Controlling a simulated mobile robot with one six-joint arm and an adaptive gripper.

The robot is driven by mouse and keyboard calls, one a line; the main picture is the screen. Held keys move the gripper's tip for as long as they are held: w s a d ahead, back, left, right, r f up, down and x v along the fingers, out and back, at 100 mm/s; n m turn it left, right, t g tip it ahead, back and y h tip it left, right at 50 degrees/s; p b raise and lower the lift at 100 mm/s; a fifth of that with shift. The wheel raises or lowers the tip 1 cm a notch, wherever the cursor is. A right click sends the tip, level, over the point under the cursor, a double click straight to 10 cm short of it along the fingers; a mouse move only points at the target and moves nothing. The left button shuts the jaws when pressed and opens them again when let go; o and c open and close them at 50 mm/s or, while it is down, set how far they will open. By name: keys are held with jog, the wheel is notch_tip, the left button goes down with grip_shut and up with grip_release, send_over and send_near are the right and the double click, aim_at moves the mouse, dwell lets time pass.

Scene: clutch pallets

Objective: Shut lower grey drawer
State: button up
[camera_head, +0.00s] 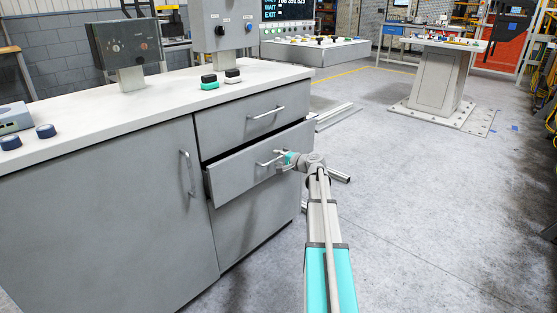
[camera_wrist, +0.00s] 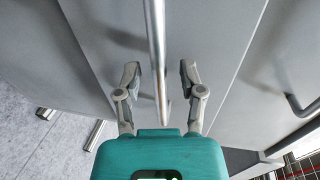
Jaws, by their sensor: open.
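The lower grey drawer (camera_head: 232,177) stands partly pulled out of the cabinet, below the upper drawer (camera_head: 225,125), with a dark gap along its top and left edge. Its metal bar handle (camera_head: 265,163) is at my gripper (camera_head: 281,158). In the wrist view, the drawer front (camera_wrist: 215,40) fills the middle. The handle (camera_wrist: 155,45) runs down between the two spread fingers of my gripper (camera_wrist: 160,75). The fingers are open, one on each side of the bar, and I see no clear contact.
The upper drawer looks flush with the cabinet. A grey door (camera_head: 110,215) with its own handle (camera_head: 187,173) is at left. The white countertop (camera_head: 150,100) carries control boxes and buttons. Metal profiles (camera_head: 333,115) lie on the floor beyond.

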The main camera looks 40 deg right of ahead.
grip_shut()
jog(key=shift+d, duration=0.1)
dwell(0.3)
